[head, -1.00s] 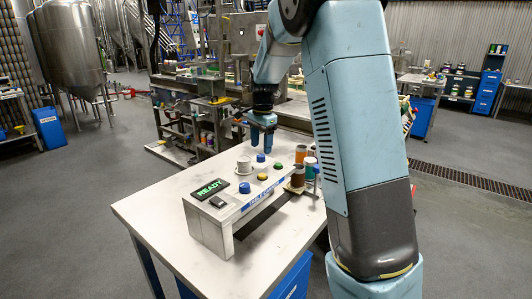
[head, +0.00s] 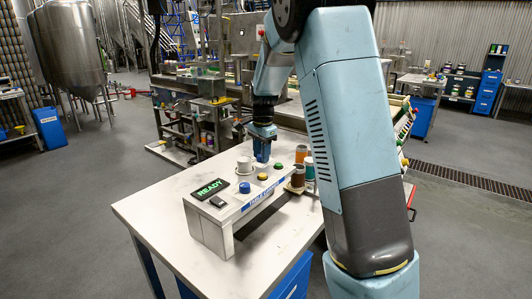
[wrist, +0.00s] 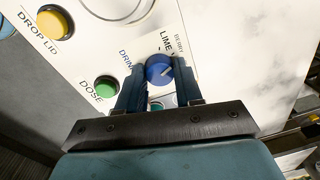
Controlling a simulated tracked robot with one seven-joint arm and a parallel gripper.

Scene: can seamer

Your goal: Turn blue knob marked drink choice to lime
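The blue knob (wrist: 158,70) sits on the white panel in the wrist view, beside printed labels that read LIME and BERRY. A DRINK label, partly hidden, is to its left. A pale mark on the knob points to the upper right of that picture. My gripper (wrist: 158,72) has one finger on each side of the knob. The fingers are spread, with a slight gap at the left; contact on the right is unclear. In the head view my gripper (head: 262,158) is down at the back of the sloped control box (head: 212,230), mostly hiding the knob.
A green DOSE button (wrist: 105,87) is close to my left finger in the wrist view. A yellow DROP LID button (wrist: 53,23) lies farther left. The box has a blue button (head: 245,187) and a READY display (head: 210,189). A light cup (head: 243,164) and several canisters stand nearby.

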